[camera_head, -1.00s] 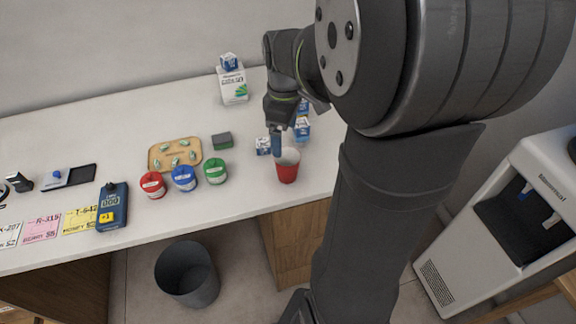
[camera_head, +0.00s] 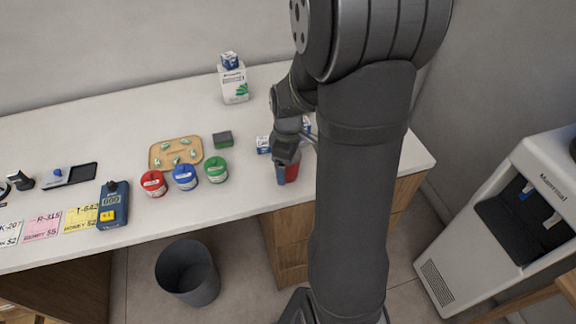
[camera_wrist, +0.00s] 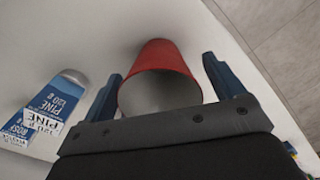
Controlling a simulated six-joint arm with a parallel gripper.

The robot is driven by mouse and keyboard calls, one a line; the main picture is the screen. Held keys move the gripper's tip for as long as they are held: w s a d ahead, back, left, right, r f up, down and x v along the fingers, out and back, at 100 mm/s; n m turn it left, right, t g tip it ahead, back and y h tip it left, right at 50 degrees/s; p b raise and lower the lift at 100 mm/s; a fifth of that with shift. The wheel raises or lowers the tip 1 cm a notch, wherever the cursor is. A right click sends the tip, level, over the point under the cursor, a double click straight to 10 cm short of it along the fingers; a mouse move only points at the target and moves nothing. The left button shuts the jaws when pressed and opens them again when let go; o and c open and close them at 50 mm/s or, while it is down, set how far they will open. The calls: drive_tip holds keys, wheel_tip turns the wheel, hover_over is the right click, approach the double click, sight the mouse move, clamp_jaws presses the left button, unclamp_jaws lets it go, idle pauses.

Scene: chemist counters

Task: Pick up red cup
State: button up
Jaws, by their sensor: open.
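The red cup (camera_wrist: 176,55) sits between the two blue fingers of my gripper (camera_wrist: 162,88) in the wrist view, its pale open mouth facing the gripper. My gripper is open, with one finger on each side of the cup; a narrow gap shows at the right finger, and the left finger is very close to the wall. In the head view the red cup (camera_head: 292,172) stands near the counter's front edge, mostly hidden behind my gripper (camera_head: 284,168) and arm.
Blue-and-white boxes (camera_wrist: 48,108) lie left of the gripper in the wrist view. Red (camera_head: 153,184), blue (camera_head: 185,177) and green (camera_head: 216,170) jars stand left of the cup. A wooden tray (camera_head: 160,163) lies behind them. The counter's front edge is close, with a bin (camera_head: 188,272) below.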

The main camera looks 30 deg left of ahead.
drive_tip(key=c, duration=1)
drive_tip(key=shift+r, duration=0.1)
